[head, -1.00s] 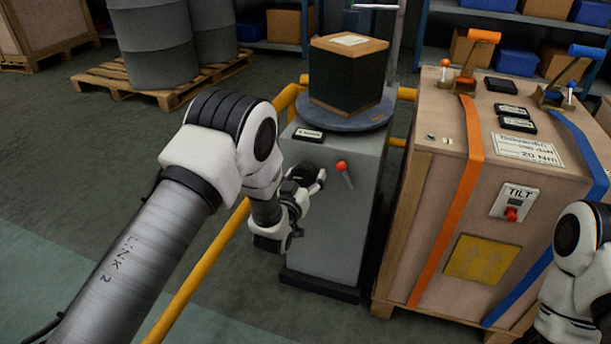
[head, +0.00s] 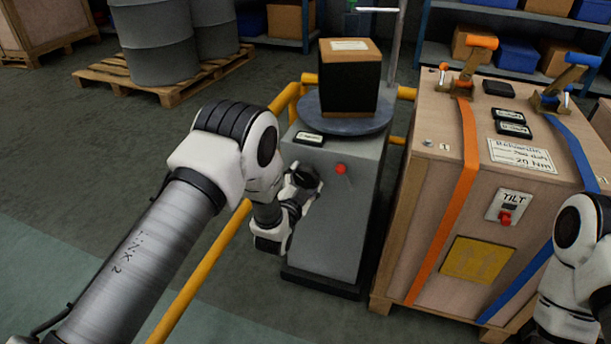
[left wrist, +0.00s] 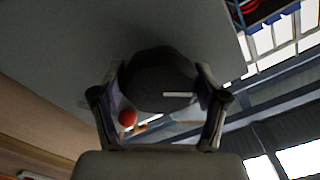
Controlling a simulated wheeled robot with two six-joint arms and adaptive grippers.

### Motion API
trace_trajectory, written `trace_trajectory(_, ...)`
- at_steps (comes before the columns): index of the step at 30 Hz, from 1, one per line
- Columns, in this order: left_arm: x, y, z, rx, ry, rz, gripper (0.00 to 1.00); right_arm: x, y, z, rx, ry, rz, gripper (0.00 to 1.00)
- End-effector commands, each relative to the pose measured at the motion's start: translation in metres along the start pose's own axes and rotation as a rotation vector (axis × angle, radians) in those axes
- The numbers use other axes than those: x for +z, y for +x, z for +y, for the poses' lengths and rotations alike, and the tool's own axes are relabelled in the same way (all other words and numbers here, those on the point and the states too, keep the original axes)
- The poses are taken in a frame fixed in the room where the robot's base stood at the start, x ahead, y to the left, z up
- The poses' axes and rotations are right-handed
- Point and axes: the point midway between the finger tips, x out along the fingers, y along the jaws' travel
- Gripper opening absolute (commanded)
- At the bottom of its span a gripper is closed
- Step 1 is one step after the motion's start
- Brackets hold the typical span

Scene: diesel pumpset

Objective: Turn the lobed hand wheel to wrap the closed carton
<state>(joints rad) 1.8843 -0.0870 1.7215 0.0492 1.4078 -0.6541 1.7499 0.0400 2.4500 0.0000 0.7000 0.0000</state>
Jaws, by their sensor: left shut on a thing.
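The carton (head: 349,85) stands upright on the round turntable (head: 372,123) of a grey machine (head: 335,225). Its sides look dark, as if covered in film, and its brown top carries a white label. The dark lobed hand wheel (left wrist: 160,78) is on the machine's front and fills the middle of the left wrist view. My left gripper (head: 310,183) is at the machine's front, and its fingers (left wrist: 160,105) are closed on either side of the wheel. In the head view the gripper mostly hides the wheel. My right gripper is outside the views.
A red ball knob (head: 341,169) sits on the machine close to the gripper, also visible in the left wrist view (left wrist: 128,118). A yellow rail (head: 205,270) runs along the left. A large strapped crate (head: 430,200) stands close on the right. Drums on a pallet (head: 90,78) are behind left.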

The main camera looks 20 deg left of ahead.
Motion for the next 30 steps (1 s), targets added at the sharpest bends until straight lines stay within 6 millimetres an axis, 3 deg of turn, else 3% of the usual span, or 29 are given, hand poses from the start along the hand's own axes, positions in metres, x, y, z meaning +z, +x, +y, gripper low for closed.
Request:
trace_trajectory(12, -0.0007, 0.0006, -0.0017, -0.002, 0.215, 0.001, 0.38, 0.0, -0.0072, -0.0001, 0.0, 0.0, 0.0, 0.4)
trace_trajectory(29, -0.0004, 0.0006, -0.0016, -0.002, 0.246, 0.001, 0.38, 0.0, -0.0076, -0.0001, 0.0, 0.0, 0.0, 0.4)
trace_trajectory(30, -0.0004, 0.0005, -0.0016, -0.002, 0.246, 0.001, 0.87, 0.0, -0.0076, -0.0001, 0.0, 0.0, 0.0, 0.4)
